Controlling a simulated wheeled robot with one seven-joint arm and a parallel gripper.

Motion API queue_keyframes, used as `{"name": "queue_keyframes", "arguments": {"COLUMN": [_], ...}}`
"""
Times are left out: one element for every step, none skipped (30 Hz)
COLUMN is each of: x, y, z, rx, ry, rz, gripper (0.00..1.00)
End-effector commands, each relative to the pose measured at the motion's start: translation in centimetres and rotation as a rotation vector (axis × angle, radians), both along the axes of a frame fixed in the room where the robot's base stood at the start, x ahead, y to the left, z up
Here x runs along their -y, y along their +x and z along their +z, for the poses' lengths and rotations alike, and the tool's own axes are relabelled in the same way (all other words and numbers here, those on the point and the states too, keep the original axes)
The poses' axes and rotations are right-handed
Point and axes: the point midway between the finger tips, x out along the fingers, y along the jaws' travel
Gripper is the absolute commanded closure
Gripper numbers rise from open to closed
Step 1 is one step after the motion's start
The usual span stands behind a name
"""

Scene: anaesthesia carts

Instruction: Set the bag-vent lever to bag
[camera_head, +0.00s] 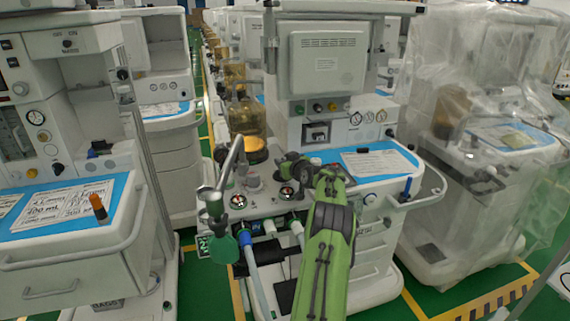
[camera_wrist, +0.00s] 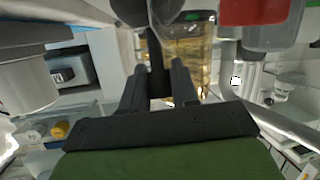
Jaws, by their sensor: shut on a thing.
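My gripper (camera_head: 289,168) is at the end of my green arm, over the work surface of the middle anaesthesia cart (camera_head: 285,212), just right of the amber bellows dome (camera_head: 247,118). In the wrist view its two dark fingers (camera_wrist: 158,88) are shut on a slim dark lever (camera_wrist: 156,55), which stands between them below a dark rounded part. I take this for the bag-vent lever. In the head view the gripper and arm hide the lever, and its bag or vent marking cannot be read in either view.
A metal bag arm (camera_head: 231,163) with a green fitting (camera_head: 224,246) stands left of my arm. Hoses (camera_head: 252,262) hang at the cart's front. A blue-edged sheet (camera_head: 380,163) lies to the right. Another cart (camera_head: 60,200) stands left; a plastic-covered one (camera_head: 500,150) stands right.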

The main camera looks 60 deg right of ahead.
Motion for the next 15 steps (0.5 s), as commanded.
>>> {"name": "queue_keyframes", "arguments": {"x": [-0.01, -0.01, -0.01, -0.01, -0.01, -0.01, -0.01, -0.01, -0.01, -0.01, -0.01, -0.01, -0.01, -0.01, -0.05], "y": [0.02, 0.02, 0.02, 0.02, 0.02, 0.02, 0.02, 0.02, 0.02, 0.02, 0.02, 0.02, 0.02, -0.01, -0.09], "z": [0.05, 0.05, 0.05, 0.05, 0.05, 0.05, 0.05, 0.04, 0.04, 0.04, 0.04, 0.04, 0.04, 0.05, 0.09], "rx": [0.001, 0.001, 0.001, 0.001, 0.000, 0.000, 0.000, 0.000, 0.000, 0.000, 0.000, 0.000, 0.000, 0.000, 0.000], "ry": [0.000, 0.000, 0.000, 0.000, -0.001, -0.001, -0.001, -0.001, -0.001, -0.001, -0.001, -0.001, -0.001, -0.001, -0.001], "rz": [0.000, 0.000, 0.000, 0.000, 0.000, 0.000, 0.000, 0.000, 0.000, 0.000, 0.000, 0.000, 0.000, 0.000, 0.000], "gripper": [1.00, 1.00, 0.66, 0.62, 0.57, 0.51, 0.50, 0.50, 0.50, 0.50, 0.50, 0.50, 0.50, 0.50, 0.50]}}
